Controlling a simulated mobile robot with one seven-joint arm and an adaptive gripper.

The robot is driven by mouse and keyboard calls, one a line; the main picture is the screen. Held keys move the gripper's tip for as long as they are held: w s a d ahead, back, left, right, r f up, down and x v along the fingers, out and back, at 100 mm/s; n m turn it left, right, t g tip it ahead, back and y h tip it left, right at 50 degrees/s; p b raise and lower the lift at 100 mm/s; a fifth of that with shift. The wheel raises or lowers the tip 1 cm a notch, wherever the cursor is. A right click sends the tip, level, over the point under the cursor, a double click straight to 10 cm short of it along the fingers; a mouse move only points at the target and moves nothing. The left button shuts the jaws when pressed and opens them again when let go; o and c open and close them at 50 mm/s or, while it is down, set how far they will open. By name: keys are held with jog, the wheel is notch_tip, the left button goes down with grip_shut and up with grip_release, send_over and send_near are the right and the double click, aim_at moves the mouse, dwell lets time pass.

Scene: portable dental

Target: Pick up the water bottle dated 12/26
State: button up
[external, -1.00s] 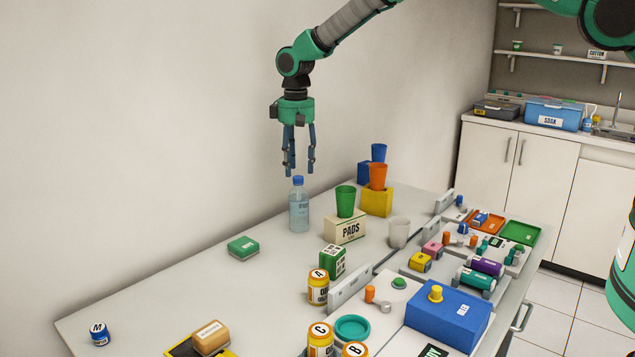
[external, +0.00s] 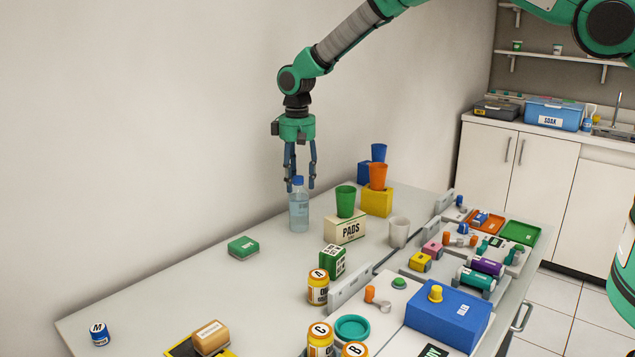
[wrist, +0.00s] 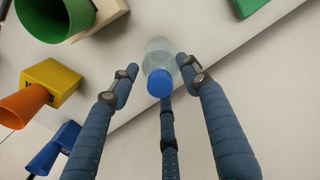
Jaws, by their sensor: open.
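A clear water bottle (external: 299,211) with a blue cap stands upright on the worktop near the wall. Any date on its label is too small to read. It also shows in the wrist view (wrist: 158,55), with its cap toward the camera. My gripper (external: 301,187) points straight down above the bottle, its fingertips at about cap height. In the wrist view my gripper (wrist: 157,78) is open, its blue fingers spread around the bottle's cap with visible gaps on the left and right. I cannot tell whether the third finger touches the cap.
Just right of the bottle, a green cup (external: 346,201) stands on a PADS box (external: 345,228). An orange cup (external: 377,176) stands on a yellow block (external: 377,202) behind it. A green box (external: 243,247) lies front left. The wall is close behind; the left worktop is mostly clear.

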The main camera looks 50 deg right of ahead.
grip_shut()
dwell(0.6)
jog(key=shift+r+b, duration=0.55)
jog(key=shift+r, duration=4.5)
